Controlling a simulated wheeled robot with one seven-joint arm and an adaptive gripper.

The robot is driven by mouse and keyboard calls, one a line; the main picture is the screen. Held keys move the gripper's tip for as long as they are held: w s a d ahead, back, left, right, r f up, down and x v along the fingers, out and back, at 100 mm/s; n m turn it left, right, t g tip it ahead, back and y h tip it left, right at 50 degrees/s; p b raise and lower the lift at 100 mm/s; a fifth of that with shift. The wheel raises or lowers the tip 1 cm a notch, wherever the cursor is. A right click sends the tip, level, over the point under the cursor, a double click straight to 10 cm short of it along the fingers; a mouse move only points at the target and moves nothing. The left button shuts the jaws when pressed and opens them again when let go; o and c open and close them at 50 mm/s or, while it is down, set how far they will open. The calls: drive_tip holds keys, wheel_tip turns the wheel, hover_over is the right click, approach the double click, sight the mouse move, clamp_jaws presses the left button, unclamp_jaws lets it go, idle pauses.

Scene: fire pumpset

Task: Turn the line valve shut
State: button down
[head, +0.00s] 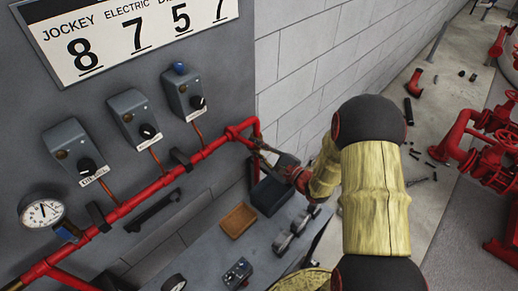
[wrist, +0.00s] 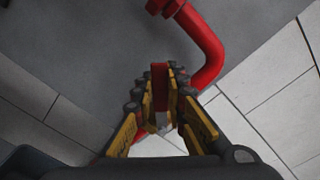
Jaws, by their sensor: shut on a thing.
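The red pipe (head: 140,195) runs along the grey panel and bends down at its right end, where my gripper (head: 268,155) reaches in from the right. The pipe bend also shows in the wrist view (wrist: 207,45). There, my gripper (wrist: 160,98) has its fingers closed around a narrow upright red piece, which looks like the handle of the line valve (wrist: 159,76). The valve's body is mostly hidden behind the fingers, and in the head view it is too small to make out. I cannot tell the valve's position.
Several grey switch boxes (head: 131,117) and a round gauge (head: 42,213) sit on the panel. Below are a dark bin (head: 272,193), a brown tray (head: 238,220) and a grey work surface. A white block wall (head: 300,60) stands close behind. Red pipework (head: 475,135) is at the right.

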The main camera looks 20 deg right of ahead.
wheel_tip(320, 180, down, 6)
drive_tip(key=a+n+b, duration=0.2)
drive_tip(key=n+b, duration=0.6)
drive_tip(key=b, duration=0.5)
drive_tip(key=shift+s+r+n, duration=0.2)
drive_tip(key=shift+s+n, duration=0.1)
drive_tip(key=shift+s, duration=0.1)
drive_tip(key=shift+b, duration=0.35)
drive_tip(key=c, duration=2)
unclamp_jaws()
drive_tip(key=shift+o, duration=0.9)
drive_tip(key=shift+o, duration=0.3)
drive_tip(key=v, duration=1.2)
